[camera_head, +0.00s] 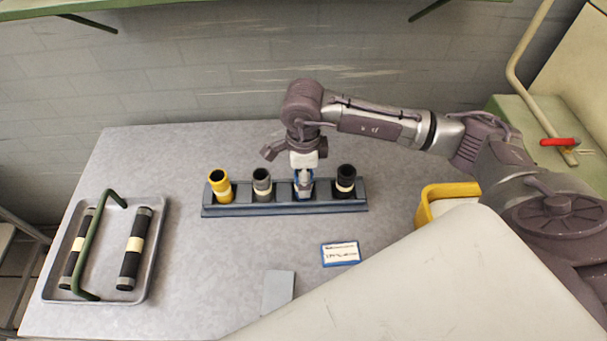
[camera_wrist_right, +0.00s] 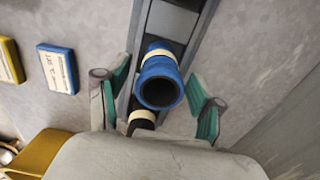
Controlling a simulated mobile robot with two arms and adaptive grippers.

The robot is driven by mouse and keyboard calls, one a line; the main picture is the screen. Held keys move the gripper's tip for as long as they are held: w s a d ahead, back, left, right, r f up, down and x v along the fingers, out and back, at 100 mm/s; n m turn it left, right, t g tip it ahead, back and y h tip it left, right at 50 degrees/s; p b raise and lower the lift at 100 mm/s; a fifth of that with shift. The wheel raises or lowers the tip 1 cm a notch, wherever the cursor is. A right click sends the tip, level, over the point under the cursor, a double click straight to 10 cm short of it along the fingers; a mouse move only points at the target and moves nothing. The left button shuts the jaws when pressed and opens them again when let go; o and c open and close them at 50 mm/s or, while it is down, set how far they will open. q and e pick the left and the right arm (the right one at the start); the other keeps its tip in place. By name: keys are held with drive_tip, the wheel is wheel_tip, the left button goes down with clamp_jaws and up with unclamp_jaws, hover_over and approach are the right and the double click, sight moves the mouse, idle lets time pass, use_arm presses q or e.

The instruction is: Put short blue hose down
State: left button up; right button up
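The short blue hose (camera_wrist_right: 158,66) stands upright in a slot of the dark blue-grey rack (camera_head: 237,210), with its open end up. My right gripper (camera_wrist_right: 158,108) is open, with one green-padded finger on each side of the hose and visible gaps between. In the head view, my right gripper (camera_head: 304,181) is over the rack and hides most of the blue hose. My left gripper is not in view.
A metal tray (camera_head: 108,288) with two long black hoses and a green handle lies at the left. A blue-edged label card (camera_head: 341,253), a grey plate (camera_head: 279,292) and a yellow bin (camera_head: 427,207) are in front and right. Bare table lies between tray and rack.

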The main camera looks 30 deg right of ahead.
drive_tip(key=shift+r+p, duration=0.25)
drive_tip(key=shift+p, duration=0.05)
drive_tip(key=shift+r+b, duration=0.25)
drive_tip(key=shift+b, duration=0.05)
wheel_tip(320, 180, up, 11)
drive_tip(key=b, duration=0.2)
drive_tip(key=shift+r+b, duration=0.2)
drive_tip(key=shift+b, duration=0.15)
